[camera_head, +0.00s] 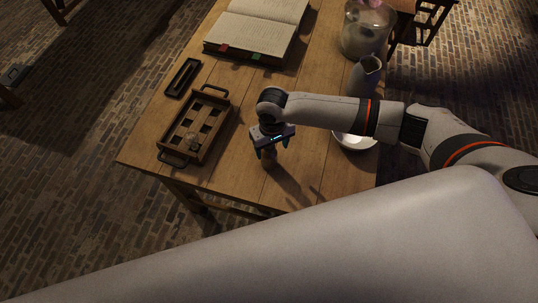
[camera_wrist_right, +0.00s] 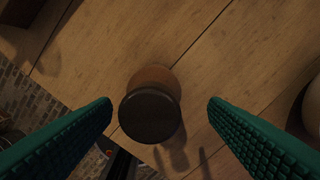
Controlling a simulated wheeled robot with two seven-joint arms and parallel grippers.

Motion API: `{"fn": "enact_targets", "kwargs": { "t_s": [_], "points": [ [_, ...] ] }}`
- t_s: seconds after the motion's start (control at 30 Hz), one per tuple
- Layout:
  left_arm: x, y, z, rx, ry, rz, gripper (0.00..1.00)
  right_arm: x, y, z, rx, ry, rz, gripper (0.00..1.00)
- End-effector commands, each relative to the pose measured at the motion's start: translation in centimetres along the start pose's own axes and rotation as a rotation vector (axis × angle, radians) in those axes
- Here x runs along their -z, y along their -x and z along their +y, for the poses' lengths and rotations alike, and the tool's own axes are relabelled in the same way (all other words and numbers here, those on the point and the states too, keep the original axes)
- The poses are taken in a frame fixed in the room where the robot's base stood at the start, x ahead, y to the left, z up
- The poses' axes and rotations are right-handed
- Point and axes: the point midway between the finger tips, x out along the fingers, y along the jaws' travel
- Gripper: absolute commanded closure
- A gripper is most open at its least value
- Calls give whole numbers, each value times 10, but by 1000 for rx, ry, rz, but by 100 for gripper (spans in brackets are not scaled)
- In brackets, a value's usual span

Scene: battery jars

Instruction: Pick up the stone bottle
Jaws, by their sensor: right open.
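A small brown bottle with a dark round top, which looks like the stone bottle (camera_head: 269,161), stands on the table near its front edge. In the right wrist view the bottle (camera_wrist_right: 150,116) is seen from above, top facing the camera. My right gripper (camera_head: 271,149) is open right over it, pointing down. In the right wrist view the green-padded fingers of my right gripper (camera_wrist_right: 160,109) lie on either side of the bottle with gaps, not touching it. The gripper partly hides the bottle in the head view. My left gripper is not in view.
A wooden tray (camera_head: 220,132) with square slots and handles holds one small item (camera_head: 193,143), left of the bottle. A dark narrow tray (camera_head: 183,78), an open book (camera_head: 262,27), a glass jar (camera_head: 366,32), a grey jug (camera_head: 366,76) and a white bowl (camera_head: 354,142) also stand on the table (camera_head: 146,133).

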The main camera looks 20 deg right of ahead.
Motion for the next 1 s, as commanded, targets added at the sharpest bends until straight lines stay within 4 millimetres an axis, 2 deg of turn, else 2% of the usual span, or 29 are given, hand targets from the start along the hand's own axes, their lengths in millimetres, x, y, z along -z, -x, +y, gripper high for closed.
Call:
{"fn": "enact_targets", "kwargs": {
  "t_s": [0.1, 0.23, 0.4, 0.67, 0.9, 1.0],
  "points": [
    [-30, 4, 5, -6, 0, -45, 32, -2, -11, 2, 1, 0, 3, 31],
    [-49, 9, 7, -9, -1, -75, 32, -6, -30, 6, 2, -1, 2, 31],
    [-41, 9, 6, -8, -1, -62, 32, -6, -49, 5, 1, 0, 2, 31],
    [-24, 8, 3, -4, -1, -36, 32, -6, -52, 5, 0, 1, 0, 31],
    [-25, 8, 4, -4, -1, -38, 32, -6, -51, 5, 0, 1, 0, 71],
    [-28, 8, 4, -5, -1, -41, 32, -6, -51, 5, -1, 1, 0, 85]
  ]
}}
